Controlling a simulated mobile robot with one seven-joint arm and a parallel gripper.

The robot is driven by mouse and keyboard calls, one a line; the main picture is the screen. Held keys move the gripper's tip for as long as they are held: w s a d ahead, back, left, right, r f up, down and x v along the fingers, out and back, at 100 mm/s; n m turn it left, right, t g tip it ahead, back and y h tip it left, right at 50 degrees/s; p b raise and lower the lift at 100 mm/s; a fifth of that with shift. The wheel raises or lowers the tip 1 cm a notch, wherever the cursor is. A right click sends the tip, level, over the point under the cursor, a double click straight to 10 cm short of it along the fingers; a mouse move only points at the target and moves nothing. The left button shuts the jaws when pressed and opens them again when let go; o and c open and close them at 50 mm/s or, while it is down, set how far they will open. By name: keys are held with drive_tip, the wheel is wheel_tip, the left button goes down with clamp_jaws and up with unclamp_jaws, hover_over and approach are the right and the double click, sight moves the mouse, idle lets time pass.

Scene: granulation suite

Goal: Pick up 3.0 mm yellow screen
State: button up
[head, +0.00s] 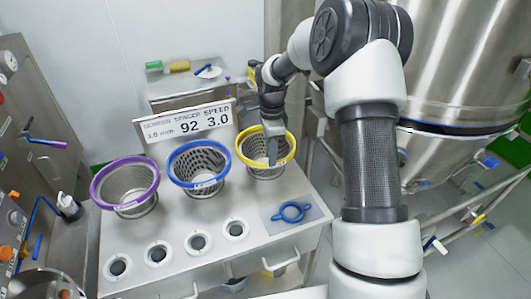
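The yellow screen (266,171) is a perforated metal basket with a yellow rim. It stands upright at the back right of the metal table, right of the blue-rimmed screen. My gripper (272,158) points down at the yellow screen, with finger tips overlapping its opening in the head view. The gap between the fingers is too small to make out, so I cannot tell if they touch the rim.
A blue-rimmed screen (199,184) and a purple-rimmed screen (126,204) stand to the left. A sign (189,125) stands behind them. A large steel vessel (455,80) is at right.

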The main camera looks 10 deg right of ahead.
wheel_tip(320, 180, down, 2)
drive_tip(key=shift+f, duration=0.15)
clamp_jaws()
idle(1.4)
